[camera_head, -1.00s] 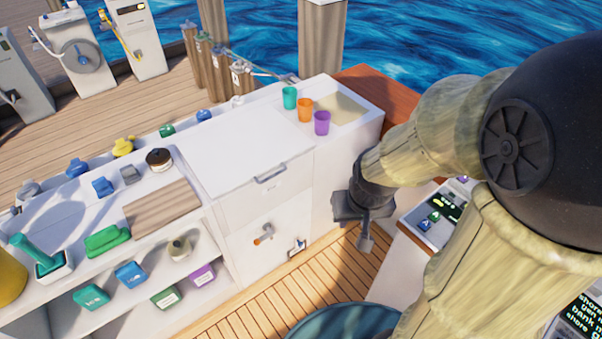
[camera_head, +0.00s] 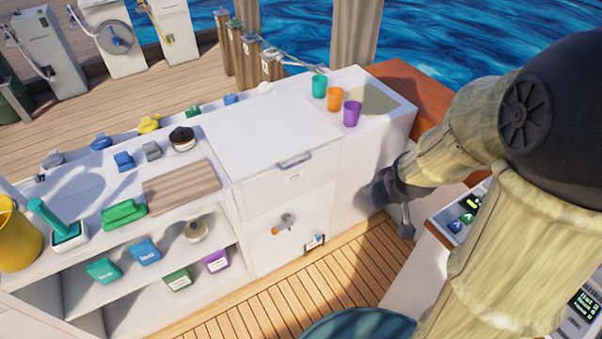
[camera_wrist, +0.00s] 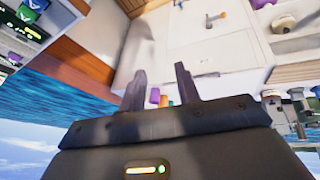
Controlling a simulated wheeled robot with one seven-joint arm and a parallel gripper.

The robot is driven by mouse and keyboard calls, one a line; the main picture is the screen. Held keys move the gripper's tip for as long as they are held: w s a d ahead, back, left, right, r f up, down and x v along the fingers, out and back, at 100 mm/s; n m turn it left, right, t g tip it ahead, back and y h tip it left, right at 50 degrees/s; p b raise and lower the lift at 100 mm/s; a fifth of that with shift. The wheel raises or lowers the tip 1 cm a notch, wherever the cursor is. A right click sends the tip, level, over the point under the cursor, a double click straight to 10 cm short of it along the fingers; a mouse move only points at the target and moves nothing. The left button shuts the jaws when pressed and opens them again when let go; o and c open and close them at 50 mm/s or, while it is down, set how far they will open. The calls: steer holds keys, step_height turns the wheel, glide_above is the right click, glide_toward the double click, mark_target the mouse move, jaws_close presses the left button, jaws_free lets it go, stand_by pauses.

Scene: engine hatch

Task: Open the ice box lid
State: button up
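The ice box lid (camera_head: 268,130) is a flat white panel on the white counter, lying closed. Its grey bar handle (camera_head: 295,160) is at the front edge. My gripper (camera_head: 405,225) is to the right of the handle, in front of the counter's right end and apart from it. In the wrist view, my gripper (camera_wrist: 160,84) has its two dark fingers spread with nothing between them. The wrist picture looks upside down, with the white counter front (camera_wrist: 200,40) beyond the fingertips.
Teal (camera_head: 319,86), orange (camera_head: 335,98) and purple (camera_head: 352,113) cups stand right of the lid. A cutting board (camera_head: 181,187) lies to its left. An orange-handled tap (camera_head: 283,224) sticks out of the front below. A console (camera_head: 462,212) stands at right. Wooden deck (camera_head: 290,290) lies clear in front.

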steer(key=w+a+f+n+t+y+b, duration=0.1)
steer(key=w+a+f+n+t+b, duration=0.15)
steer(key=w+f+n+b, duration=0.3)
steer(key=w+a+f+n+t+y+b, duration=0.1)
steer(key=w+f+n+t+b, duration=0.2)
steer(key=w+f+n+b, duration=0.3)
steer(key=w+a+f+n+t+y+b, duration=0.2)
steer(key=w+a+f+n+y+b, duration=0.2)
steer(key=a+f+n+y+b, duration=0.3)
steer(key=shift+w+a+f+n+b, duration=0.25)
steer(key=shift+f+n+b, duration=0.3)
steer(key=shift+n, duration=0.5)
steer(key=x, duration=1.7)
steer(key=shift+w+a+f, duration=0.1)
jaws_close()
